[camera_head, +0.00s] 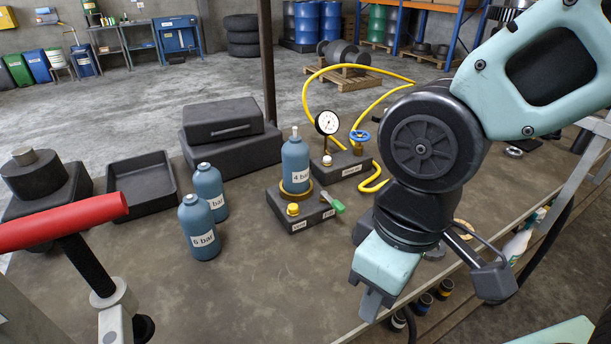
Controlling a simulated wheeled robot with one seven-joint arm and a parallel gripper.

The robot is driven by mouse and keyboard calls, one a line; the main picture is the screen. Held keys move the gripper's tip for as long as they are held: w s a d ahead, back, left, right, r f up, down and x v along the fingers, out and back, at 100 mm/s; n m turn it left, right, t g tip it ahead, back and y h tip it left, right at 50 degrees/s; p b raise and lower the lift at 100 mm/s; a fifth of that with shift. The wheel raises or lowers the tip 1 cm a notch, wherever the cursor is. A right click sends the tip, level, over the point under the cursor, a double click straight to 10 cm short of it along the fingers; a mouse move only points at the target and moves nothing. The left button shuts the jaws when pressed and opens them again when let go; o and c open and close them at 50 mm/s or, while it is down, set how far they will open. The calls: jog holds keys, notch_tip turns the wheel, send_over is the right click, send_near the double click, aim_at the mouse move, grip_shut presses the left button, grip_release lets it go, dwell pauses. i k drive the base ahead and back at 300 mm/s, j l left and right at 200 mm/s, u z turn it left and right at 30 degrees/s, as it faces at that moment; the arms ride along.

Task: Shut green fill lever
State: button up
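The green fill lever (334,202) sticks out from the right side of a dark valve block (300,211) on the bench. Its handle points right and slightly down. A blue "4 bar" bottle (295,165) stands upright in a brass ring on that block, and a yellow knob (293,209) sits on its front. My gripper (371,304) hangs right of and nearer than the lever, apart from it, over the bench's front area. Its fingers point down and show from the side, so the gap between them cannot be made out. I see nothing held.
A second block (345,171) with a gauge (328,123), blue handwheel and yellow hose (310,85) stands behind the lever. Two blue bottles (200,240) stand left. A black tray (142,183) and cases (231,134) lie further back. The bench front is clear.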

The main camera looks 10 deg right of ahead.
aim_at(337, 205)
jog(key=l+u, duration=0.4)
jog(key=k+l+u, duration=0.1)
jog(key=l+u, duration=0.25)
jog(key=k+l+u, duration=0.1)
jog(key=u, duration=0.3)
jog(key=k+l, duration=0.05)
